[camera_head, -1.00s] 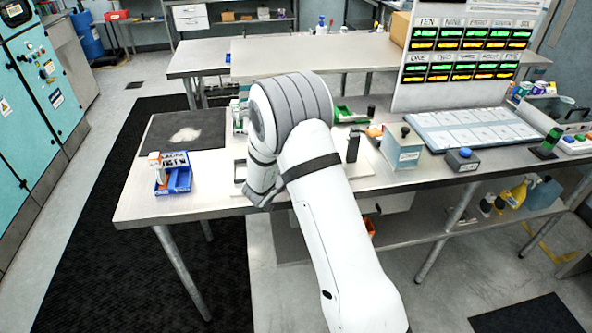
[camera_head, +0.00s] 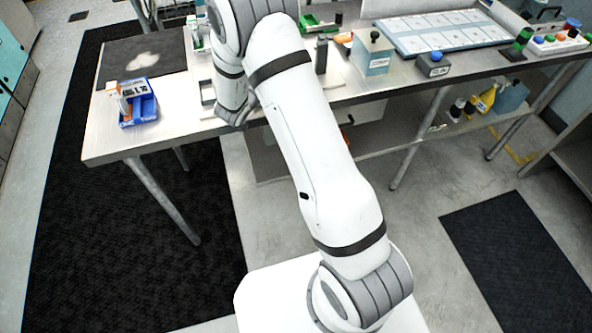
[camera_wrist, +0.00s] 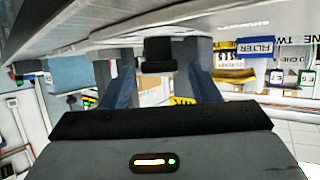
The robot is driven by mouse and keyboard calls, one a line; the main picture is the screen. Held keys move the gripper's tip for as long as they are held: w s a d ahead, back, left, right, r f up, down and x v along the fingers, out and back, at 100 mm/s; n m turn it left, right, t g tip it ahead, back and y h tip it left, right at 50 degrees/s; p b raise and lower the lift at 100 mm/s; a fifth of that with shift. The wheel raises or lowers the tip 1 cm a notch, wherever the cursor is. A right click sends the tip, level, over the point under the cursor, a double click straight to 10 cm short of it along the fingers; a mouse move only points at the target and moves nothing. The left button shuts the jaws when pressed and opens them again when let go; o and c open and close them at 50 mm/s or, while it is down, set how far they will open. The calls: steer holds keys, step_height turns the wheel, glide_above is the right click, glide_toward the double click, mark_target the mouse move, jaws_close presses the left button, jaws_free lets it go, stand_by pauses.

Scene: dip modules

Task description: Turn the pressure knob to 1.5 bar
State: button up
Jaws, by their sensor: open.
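In the wrist view my gripper (camera_wrist: 160,78) is open, with its two fingers apart on either side of a small black block-like part (camera_wrist: 158,55). This part may be the pressure knob, but I see no scale or pointer on it. It shows no clear contact with either finger. In the head view my arm covers the gripper and the work area under it, so I cannot make out the knob or its setting there.
The steel bench (camera_head: 110,135) carries a blue bin (camera_head: 140,110) at left. An upright black block (camera_head: 321,55), a box with a black knob (camera_head: 374,52) and a blue-button box (camera_head: 433,64) stand right of my arm. The bench's front left is clear.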

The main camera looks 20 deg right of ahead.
steer(key=shift+s+d+n+t+y+b, duration=0.1)
steer(key=shift+d+n+t+y+b, duration=0.15)
steer(key=shift+n+t+y+b, duration=0.4)
steer(key=shift+s+d+n+t+y+p, duration=0.1)
steer(key=shift+n+t+y+p, duration=0.1)
steer(key=shift+n+y, duration=0.5)
steer(key=shift+d+n+t+y+p, duration=0.1)
steer(key=shift+n+t+y, duration=0.05)
steer(key=shift+n+y, duration=0.5)
steer(key=shift+d+r+n+t+y+p, duration=0.1)
steer(key=shift+d+n+t+y+p, duration=0.05)
steer(key=shift+n+y+p, duration=0.4)
steer(key=shift+d+r+n+t+y+p, duration=0.15)
steer(key=shift+n+y+p, duration=0.2)
steer(key=shift+y+p, duration=0.3)
steer(key=n+y+p, duration=0.2)
steer(key=y+p, duration=0.1)
steer(key=p, duration=0.1)
steer(key=shift+d+n, duration=0.15)
steer(key=shift+n, duration=0.15)
steer(key=s+a+f+b+v, duration=0.1)
steer(key=b+v, duration=0.3)
steer(key=v, duration=0.3)
steer(key=s+d+f+m+g+h+b, duration=0.1)
steer(key=s+f+g+b, duration=0.8)
steer(key=s+f+b, duration=1)
steer(key=shift+s+f+h+b, duration=0.2)
steer(key=shift+f+h+b, duration=0.45)
steer(key=shift+b, duration=5)
steer(key=shift+f, duration=0.1)
